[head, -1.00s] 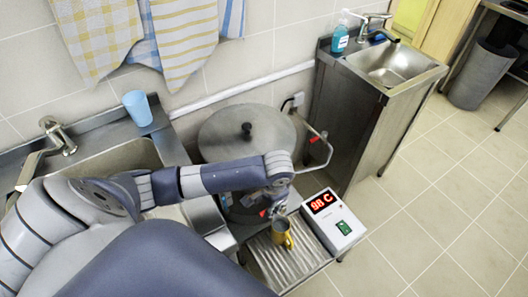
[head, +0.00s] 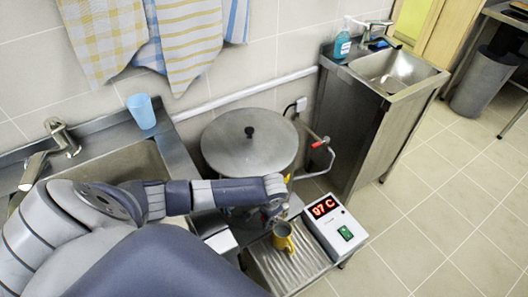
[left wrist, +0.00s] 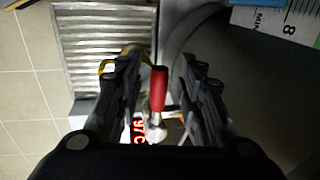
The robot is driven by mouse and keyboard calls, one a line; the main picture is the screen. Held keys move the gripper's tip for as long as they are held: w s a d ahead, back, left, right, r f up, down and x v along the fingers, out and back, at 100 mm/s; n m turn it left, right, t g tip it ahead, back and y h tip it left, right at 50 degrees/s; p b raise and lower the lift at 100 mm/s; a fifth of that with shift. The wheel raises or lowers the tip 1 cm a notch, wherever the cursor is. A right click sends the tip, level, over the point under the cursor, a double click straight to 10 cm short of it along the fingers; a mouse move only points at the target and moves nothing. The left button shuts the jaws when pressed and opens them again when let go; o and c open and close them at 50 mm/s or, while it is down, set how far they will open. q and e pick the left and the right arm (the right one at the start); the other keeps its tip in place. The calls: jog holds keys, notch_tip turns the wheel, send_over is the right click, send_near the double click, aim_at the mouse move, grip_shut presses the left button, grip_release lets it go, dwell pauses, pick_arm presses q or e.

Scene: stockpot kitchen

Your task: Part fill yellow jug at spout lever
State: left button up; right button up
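The yellow jug (head: 283,239) stands on the ribbed drip tray (head: 290,267) beneath the front of the large lidded stockpot (head: 249,142). My left gripper (head: 271,209) is just above and behind the jug, at the pot's front, and hides the spout in the head view. In the left wrist view, the red spout lever (left wrist: 159,88) lies between the two spread fingers of my left gripper (left wrist: 162,95), with gaps beside it. The jug's yellow edge (left wrist: 104,67) shows partly behind one finger. The jug's inside is too small to read. My right gripper is not in view.
A control box (head: 336,225) with red digits and a green switch stands right of the tray. A red-handled pipe (head: 318,144) runs beside the pot. A sink with a blue cup (head: 141,111) is at left; another steel sink (head: 386,72) is at back right.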

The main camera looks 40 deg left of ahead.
pick_arm(q)
grip_shut()
jog(key=shift+d+r, duration=0.15)
jog(key=d+n+p, duration=0.2)
jog(key=n+p, duration=0.1)
jog(key=d+n+p, duration=0.1)
jog(key=shift+s+n+g+p, duration=0.25)
jog(key=shift+n+g+p, duration=0.05)
jog(key=shift+g, duration=0.1)
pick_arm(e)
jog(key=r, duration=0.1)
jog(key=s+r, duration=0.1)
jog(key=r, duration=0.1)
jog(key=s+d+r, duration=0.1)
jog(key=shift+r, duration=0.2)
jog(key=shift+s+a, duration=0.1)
